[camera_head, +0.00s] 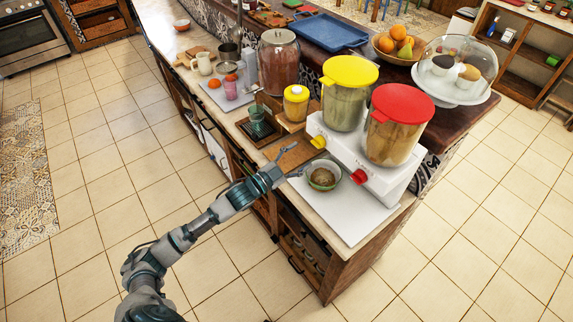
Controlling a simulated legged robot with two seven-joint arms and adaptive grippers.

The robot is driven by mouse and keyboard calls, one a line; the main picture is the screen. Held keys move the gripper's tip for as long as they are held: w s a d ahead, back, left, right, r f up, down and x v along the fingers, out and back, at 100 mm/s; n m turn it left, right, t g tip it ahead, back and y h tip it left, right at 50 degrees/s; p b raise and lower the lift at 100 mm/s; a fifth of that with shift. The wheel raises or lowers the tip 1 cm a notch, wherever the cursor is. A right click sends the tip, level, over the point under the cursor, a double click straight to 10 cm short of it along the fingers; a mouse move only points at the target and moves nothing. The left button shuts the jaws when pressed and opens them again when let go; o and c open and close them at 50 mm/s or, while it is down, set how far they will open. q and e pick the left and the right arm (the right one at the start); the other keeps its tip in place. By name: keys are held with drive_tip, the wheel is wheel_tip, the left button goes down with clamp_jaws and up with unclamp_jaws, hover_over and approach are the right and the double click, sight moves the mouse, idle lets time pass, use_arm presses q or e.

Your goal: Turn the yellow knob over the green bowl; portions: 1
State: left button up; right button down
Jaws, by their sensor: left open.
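The yellow knob (319,142) is on the front of the white dispenser base (345,168), below the yellow-lidded container (347,101). The green bowl (323,174) stands on the white mat in front of the base, between the yellow and red knobs, with brownish contents. My left gripper (291,162) is open and empty, just left of the bowl and in front of the yellow knob, apart from the knob. Whether it touches the bowl's rim I cannot tell. My right gripper is not in view.
A red knob (358,177) sits below the red-lidded container (396,127). A small yellow-lidded jar (296,102) and a wooden board (290,155) are left of the dispenser. The white mat (350,212) is clear toward the counter's front right edge.

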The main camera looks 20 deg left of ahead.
use_arm(q)
drive_tip(key=v, duration=0.6)
drive_tip(key=shift+a+f, duration=0.1)
idle(0.6)
